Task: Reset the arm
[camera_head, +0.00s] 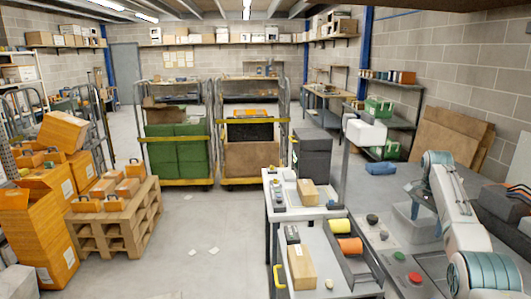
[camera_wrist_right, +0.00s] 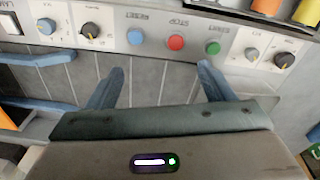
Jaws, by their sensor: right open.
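A control panel (camera_wrist_right: 155,35) crosses the top of the right wrist view, its labels upside down. It carries a blue button (camera_wrist_right: 135,37) marked RESET, a red button (camera_wrist_right: 177,42) marked STOP and a green button (camera_wrist_right: 213,47) marked START. In the head view the red button (camera_head: 414,278) and green button (camera_head: 399,256) show left of my right arm; I cannot make out the blue one there. My right gripper (camera_wrist_right: 160,85) is open and empty, its two fingers apart, pointing toward the panel and not visibly touching a button. My left gripper is not in view.
A pallet (camera_head: 125,230) with orange boxes is at left. Trolleys stand behind; the floor (camera_head: 195,225) between is mostly clear.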

